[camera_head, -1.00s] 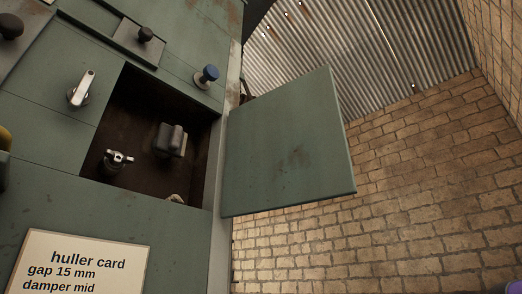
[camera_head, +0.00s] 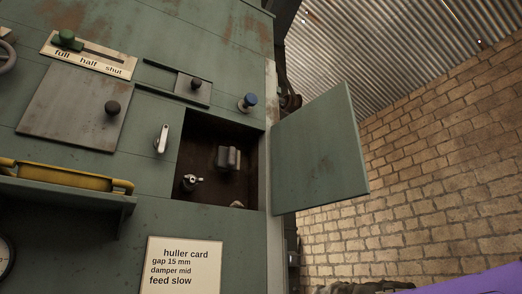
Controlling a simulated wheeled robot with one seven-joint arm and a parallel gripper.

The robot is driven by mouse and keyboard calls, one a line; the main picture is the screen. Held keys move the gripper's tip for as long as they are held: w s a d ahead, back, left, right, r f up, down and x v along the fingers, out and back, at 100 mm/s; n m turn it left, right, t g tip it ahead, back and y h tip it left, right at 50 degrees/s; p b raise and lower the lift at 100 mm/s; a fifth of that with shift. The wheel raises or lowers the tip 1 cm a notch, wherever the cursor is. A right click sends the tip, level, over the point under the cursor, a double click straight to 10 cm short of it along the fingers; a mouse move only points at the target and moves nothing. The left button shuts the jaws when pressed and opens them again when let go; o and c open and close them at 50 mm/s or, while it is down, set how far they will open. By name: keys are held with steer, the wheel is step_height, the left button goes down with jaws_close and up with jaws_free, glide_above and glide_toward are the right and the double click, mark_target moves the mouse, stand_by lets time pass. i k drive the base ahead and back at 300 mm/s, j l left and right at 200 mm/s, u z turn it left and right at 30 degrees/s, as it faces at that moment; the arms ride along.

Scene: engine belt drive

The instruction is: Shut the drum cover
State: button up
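The drum cover looks to be the green hinged door (camera_head: 322,150), which stands swung open to the right of a dark square opening (camera_head: 198,135) in the green machine. Inside the opening are a small metal tap-like fitting (camera_head: 192,182) and a grey block-shaped part (camera_head: 228,157). A pale lever handle (camera_head: 162,138) is on the panel just left of the opening. My gripper is not in view.
A yellow bar (camera_head: 65,175) on a shelf juts out at left. A huller card (camera_head: 183,265) is below the opening. A purple shape (camera_head: 480,281) fills the lower right corner. A brick wall (camera_head: 430,180) stands behind the door.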

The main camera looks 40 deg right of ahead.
mark_target(318, 160)
steer(key=l+u, duration=0.3)
steer(key=l, duration=0.15)
steer(key=k+l+u, duration=0.3)
steer(key=l, duration=0.15)
steer(key=l+u, duration=0.3)
steer(key=l, duration=0.15)
steer(key=k+l+u, duration=0.55)
steer(key=l, duration=0.15)
steer(key=k+l, duration=0.5)
steer(key=l, duration=0.15)
steer(key=k+l, duration=0.5)
steer(key=i+l+u, duration=0.05)
steer(key=l, duration=0.1)
